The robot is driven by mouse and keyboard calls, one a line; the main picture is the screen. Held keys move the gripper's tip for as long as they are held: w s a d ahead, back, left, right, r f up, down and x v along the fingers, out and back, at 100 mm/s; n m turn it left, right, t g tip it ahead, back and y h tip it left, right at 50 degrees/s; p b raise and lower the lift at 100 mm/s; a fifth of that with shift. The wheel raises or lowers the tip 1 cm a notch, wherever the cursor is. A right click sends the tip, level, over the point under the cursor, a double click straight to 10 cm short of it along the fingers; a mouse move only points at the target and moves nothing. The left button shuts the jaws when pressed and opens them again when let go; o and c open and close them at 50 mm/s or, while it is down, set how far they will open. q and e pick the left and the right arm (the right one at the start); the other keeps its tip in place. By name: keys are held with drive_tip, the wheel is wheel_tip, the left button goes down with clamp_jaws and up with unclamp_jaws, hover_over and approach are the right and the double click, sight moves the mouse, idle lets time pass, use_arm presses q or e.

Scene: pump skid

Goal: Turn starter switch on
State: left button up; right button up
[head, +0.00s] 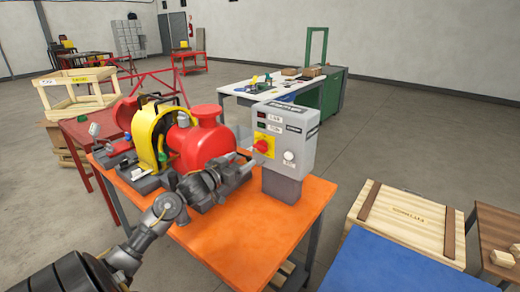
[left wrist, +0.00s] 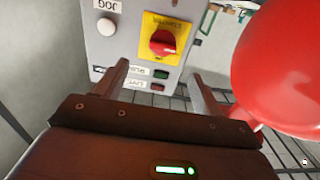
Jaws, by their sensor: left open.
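The starter box (head: 287,135) is a grey panel box on a grey foot at the right of the orange bench. Its red rotary switch (head: 262,147) sits on a yellow plate on the face. The switch also shows in the left wrist view (left wrist: 163,42), where the picture is turned over; its set position I cannot tell. My left gripper (head: 247,158) is in front of the box face, beside the switch. In the left wrist view its two fingers (left wrist: 160,85) are apart and empty, with the switch beyond them. My right gripper is not in view.
A red pump (head: 205,145) with a yellow guard (head: 152,130) stands on the orange bench (head: 245,235), left of the box. A white button (head: 289,156) is on the box face. A wooden crate (head: 405,215) is at right. The bench front is clear.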

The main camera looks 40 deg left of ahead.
sight(257, 149)
use_arm(q)
drive_tip(key=w, duration=0.2)
drive_tip(key=w+p, duration=0.1)
drive_tip(key=w, duration=0.2)
drive_tip(key=w+p, duration=0.1)
drive_tip(key=w, duration=0.2)
drive_tip(key=shift+w+a, duration=0.25)
drive_tip(key=shift+a, duration=0.1)
drive_tip(key=shift+w, duration=0.55)
drive_tip(key=shift+w+f, duration=0.1)
drive_tip(key=c, duration=1)
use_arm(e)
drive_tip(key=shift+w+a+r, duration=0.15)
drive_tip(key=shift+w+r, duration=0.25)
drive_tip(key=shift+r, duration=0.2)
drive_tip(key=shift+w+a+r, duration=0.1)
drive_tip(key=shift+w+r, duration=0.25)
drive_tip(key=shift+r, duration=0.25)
